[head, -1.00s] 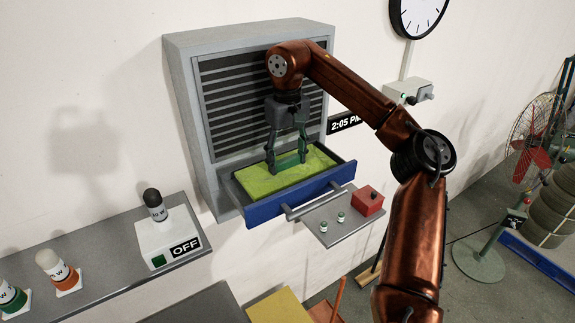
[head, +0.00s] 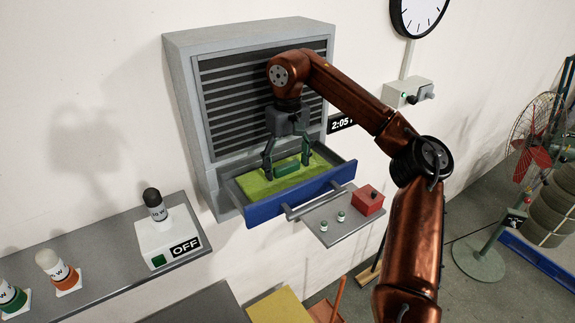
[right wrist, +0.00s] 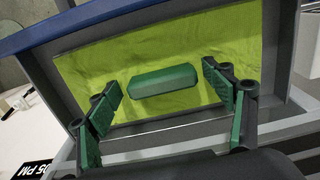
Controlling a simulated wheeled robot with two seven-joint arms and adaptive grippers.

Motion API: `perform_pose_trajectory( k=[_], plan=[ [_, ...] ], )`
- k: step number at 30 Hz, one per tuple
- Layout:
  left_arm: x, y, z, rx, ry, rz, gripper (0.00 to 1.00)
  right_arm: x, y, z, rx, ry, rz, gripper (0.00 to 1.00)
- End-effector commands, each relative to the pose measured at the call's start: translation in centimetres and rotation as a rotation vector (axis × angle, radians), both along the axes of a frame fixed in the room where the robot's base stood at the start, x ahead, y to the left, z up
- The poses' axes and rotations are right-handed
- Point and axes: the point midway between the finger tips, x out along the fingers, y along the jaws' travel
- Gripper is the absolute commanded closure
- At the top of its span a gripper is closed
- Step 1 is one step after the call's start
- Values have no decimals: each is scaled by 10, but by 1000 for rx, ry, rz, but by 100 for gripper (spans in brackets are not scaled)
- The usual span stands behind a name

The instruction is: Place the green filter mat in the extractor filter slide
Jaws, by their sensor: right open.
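The green filter mat (head: 258,185) lies flat inside the pulled-out, blue-fronted filter slide (head: 300,195) of the grey extractor (head: 190,120). It fills most of the slide's floor, and a darker green grip block (head: 287,167) stands on its middle. My right gripper (head: 287,172) is over the mat with its fingers spread on either side of the block. In the right wrist view the block (right wrist: 165,82) sits between the open fingers with clear gaps, and the mat (right wrist: 200,48) lies within the slide's walls. My left gripper does not show.
A small grey shelf (head: 322,228) with a red box (head: 368,200) and two small knobs sits below the slide's front. A switch box marked OFF (head: 165,240) stands on the grey ledge (head: 105,275) at left. A fan (head: 530,140) stands at far right.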

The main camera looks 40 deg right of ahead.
Motion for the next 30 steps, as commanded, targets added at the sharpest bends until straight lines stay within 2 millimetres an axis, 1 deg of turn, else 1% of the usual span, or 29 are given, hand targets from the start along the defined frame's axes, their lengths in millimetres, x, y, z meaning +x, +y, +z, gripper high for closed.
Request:
perform_pose_trajectory(
  k=[6,11,14,30],
  plan=[
    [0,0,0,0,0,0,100,0,0,1,0,0,0,25],
    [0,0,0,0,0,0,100,0,0,8,1,-2,0,25],
    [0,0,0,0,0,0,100,0,0,16,-1,-3,1,25],
    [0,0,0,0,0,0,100,0,1,75,-1,-3,0,25]
  ],
)
